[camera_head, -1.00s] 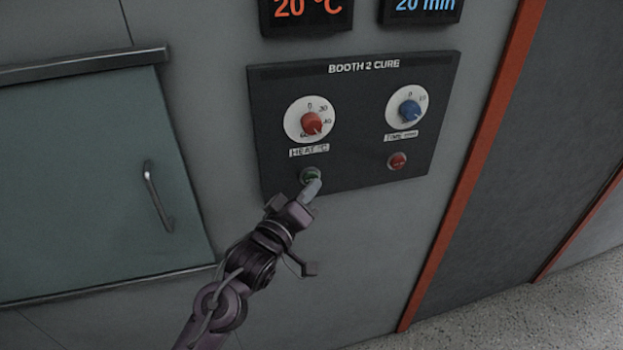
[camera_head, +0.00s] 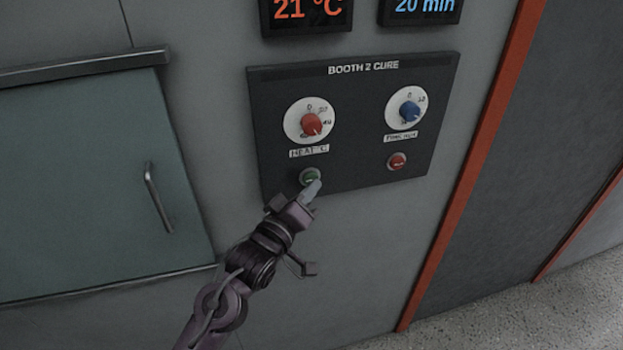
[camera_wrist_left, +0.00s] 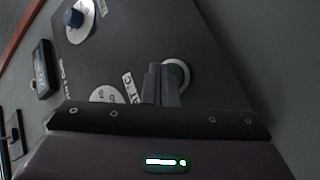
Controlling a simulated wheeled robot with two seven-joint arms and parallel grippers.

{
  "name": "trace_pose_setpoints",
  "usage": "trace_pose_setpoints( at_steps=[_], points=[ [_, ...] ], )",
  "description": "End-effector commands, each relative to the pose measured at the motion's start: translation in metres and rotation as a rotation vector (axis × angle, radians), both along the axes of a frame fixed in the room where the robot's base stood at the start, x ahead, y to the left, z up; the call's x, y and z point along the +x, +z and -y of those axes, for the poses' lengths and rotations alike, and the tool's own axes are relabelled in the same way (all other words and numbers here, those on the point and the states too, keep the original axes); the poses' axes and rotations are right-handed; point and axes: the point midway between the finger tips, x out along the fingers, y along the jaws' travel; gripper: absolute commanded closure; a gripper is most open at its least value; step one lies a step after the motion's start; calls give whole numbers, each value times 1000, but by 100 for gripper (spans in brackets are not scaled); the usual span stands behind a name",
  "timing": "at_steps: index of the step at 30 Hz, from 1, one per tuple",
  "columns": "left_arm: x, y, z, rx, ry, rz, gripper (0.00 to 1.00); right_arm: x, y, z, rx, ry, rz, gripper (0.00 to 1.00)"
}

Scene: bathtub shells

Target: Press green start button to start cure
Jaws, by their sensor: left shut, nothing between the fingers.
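The green start button (camera_head: 310,176) sits at the lower left of the black BOOTH 2 CURE panel (camera_head: 360,165), below the red heat dial (camera_head: 312,124). My left gripper (camera_head: 312,189) is shut and empty, its fingertips at the lower right edge of the green button. I cannot tell whether they touch it. In the left wrist view the shut fingers (camera_wrist_left: 162,84) are beside the button's pale ring (camera_wrist_left: 176,72) and hide part of it. The temperature display (camera_head: 306,12) reads 21 °C and the time display (camera_head: 421,8) reads 20 min. My right gripper is not in view.
A red button (camera_head: 397,161) sits at the panel's lower right, under the blue time dial (camera_head: 409,112). A green-grey door (camera_head: 90,190) with a bar handle (camera_head: 157,198) is at the left.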

Motion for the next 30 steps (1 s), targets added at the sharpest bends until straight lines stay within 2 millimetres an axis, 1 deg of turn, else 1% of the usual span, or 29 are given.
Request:
trace_pose_setpoints(
  at_steps=[6,14,17,30],
  points=[
    [-10,1,3,-1,-1,0,100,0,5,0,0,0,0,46],
    [-10,0,4,0,-1,0,100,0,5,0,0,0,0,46],
    [-14,0,5,0,-2,-1,100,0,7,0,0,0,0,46],
    [-53,0,18,-1,-2,-3,100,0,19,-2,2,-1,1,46]
  ],
)
